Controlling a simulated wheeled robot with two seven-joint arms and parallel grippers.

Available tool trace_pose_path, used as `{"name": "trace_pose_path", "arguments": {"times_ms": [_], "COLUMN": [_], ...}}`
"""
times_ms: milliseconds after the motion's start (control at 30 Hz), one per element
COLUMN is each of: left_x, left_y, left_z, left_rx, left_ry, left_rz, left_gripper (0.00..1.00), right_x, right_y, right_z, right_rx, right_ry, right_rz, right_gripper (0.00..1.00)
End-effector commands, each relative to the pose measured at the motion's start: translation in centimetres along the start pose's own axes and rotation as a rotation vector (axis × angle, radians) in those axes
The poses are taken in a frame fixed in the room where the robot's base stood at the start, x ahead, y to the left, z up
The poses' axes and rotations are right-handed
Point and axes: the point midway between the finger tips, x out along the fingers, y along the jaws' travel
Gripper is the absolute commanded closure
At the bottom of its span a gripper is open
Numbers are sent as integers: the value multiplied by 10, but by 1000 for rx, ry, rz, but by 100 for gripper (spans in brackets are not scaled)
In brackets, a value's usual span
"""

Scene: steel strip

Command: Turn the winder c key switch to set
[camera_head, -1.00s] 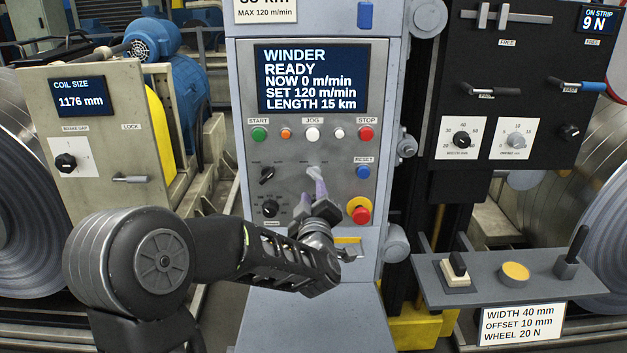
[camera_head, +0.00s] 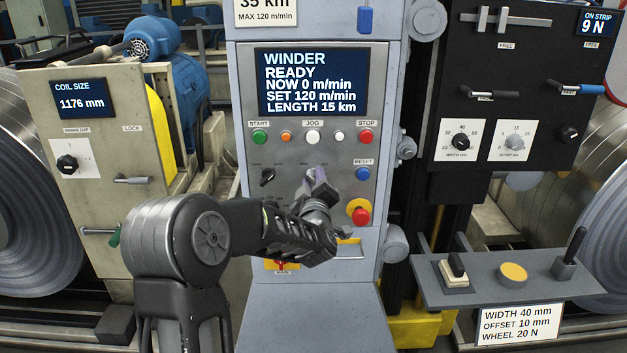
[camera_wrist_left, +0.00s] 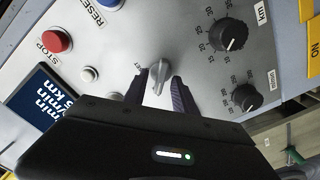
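The winder panel (camera_head: 348,135) stands in the middle of the head view, its screen (camera_head: 311,82) reading WINDER READY. The silver key switch (camera_wrist_left: 158,78) shows in the wrist view, its grip between the two fingers of my left gripper (camera_wrist_left: 160,88). The fingers are apart, with a gap beside the key. In the head view my left gripper (camera_head: 318,185) reaches up to the switch from below and partly hides it. My right gripper is not in view.
A black selector (camera_head: 267,177) sits left of the switch. The blue reset button (camera_head: 362,173) and red emergency stop (camera_head: 361,216) are close on the right. The start button (camera_head: 260,136) and stop button (camera_head: 366,136) are above. Two black dials show in the wrist view.

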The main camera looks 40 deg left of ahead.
Motion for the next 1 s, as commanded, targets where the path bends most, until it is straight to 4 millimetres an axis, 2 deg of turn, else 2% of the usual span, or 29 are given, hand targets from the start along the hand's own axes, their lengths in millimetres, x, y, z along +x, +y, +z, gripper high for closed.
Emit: {"name": "trace_pose_path", "arguments": {"times_ms": [100, 500, 1000], "left_x": [0, 0, -1], "left_y": [0, 0, 0], "left_z": [0, 0, 0], "left_rx": [0, 0, 2], "left_ry": [0, -1, -1], "left_rz": [0, 0, 0], "left_gripper": [68, 100, 100], "right_x": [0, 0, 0], "right_y": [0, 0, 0], "right_z": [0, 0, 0], "right_rx": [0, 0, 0], "right_ry": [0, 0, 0], "right_rz": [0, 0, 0], "right_gripper": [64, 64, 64]}}
